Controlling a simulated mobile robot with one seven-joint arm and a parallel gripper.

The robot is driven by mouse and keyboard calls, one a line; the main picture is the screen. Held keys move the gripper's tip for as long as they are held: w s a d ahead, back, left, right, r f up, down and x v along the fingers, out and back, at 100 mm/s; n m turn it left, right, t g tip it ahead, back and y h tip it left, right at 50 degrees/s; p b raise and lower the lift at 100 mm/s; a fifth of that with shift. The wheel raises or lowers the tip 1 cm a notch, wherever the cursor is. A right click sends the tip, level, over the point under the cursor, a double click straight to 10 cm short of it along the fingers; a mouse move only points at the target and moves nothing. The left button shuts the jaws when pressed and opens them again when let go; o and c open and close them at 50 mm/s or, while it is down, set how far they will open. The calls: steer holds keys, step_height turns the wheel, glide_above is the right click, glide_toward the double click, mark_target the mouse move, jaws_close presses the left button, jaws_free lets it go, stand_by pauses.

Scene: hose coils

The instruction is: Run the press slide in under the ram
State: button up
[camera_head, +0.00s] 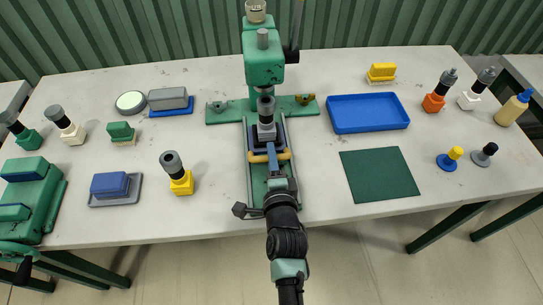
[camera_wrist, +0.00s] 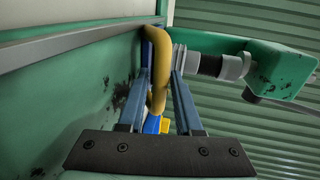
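The green press (camera_head: 263,68) stands at the back middle of the table, its head and ram above the base. The press slide (camera_head: 254,171) lies on the rails running from the press toward the front edge. A grey and black fitting (camera_head: 266,112) stands upright on the slide's carriage, in front of the press head; it also shows in the wrist view (camera_wrist: 210,65). The slide's yellow handle (camera_head: 262,157) faces me. My gripper (camera_head: 272,152) reaches it from the front. In the wrist view its blue fingers lie closely on both sides of the handle (camera_wrist: 158,75), apparently shut on it.
A blue tray (camera_head: 368,127) and a dark green mat (camera_head: 379,190) lie right of the rails. A yellow-based fitting (camera_head: 181,180) and a blue block on a grey tray (camera_head: 90,201) stand left. Several other fittings stand toward both table ends.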

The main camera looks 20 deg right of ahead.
jaws_close()
stand_by(1.4)
